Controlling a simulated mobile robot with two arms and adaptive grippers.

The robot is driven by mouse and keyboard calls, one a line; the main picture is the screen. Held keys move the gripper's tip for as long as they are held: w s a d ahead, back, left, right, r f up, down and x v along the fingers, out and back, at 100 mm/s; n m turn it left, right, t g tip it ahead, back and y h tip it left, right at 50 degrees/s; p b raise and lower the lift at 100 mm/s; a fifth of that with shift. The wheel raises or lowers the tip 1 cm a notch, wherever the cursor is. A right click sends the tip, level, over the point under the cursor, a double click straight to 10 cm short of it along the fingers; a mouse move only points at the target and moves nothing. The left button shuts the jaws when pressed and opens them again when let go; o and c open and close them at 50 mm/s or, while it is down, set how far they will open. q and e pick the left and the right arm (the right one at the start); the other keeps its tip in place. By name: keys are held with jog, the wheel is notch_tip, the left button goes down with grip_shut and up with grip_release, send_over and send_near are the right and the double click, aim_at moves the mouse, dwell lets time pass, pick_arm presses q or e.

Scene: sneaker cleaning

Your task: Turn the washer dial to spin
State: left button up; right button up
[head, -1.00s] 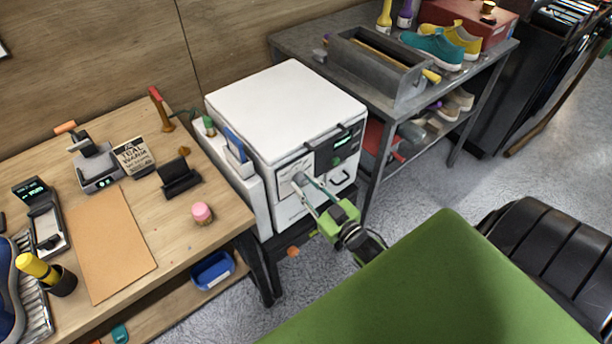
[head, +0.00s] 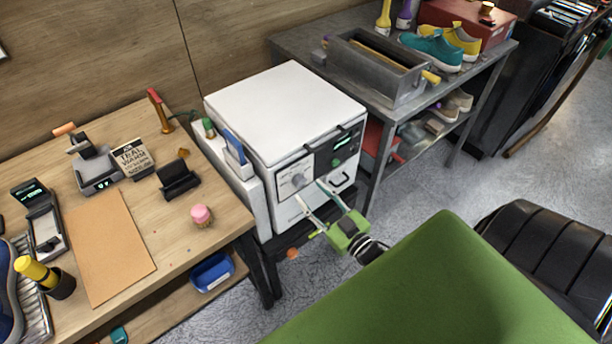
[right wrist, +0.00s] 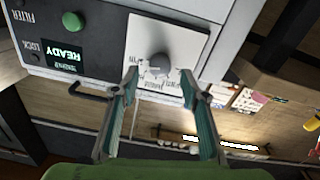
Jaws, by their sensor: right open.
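The washer (head: 285,110) is a white box with a control panel on its front. Its dial (head: 298,180) is a round grey knob on a pale square plate. In the right wrist view the dial (right wrist: 159,63) appears near the top middle, with small rotated labels around it; I cannot tell which one it points to. My right gripper (head: 310,190), green with grey fingers, is open and empty in front of the panel. In the right wrist view its fingertips (right wrist: 159,74) flank the dial in the picture, apart from it. My left gripper is not in view.
A green lit display reading READY (right wrist: 72,52) sits beside the dial plate, with a dark handle near it. A wooden workbench (head: 170,235) with tools stands left of the washer. A grey metal table (head: 300,40) with sneakers stands to the right. The floor in front shows some free room.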

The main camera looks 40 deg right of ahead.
jog(key=s, duration=0.8)
jog(key=shift+d, duration=0.2)
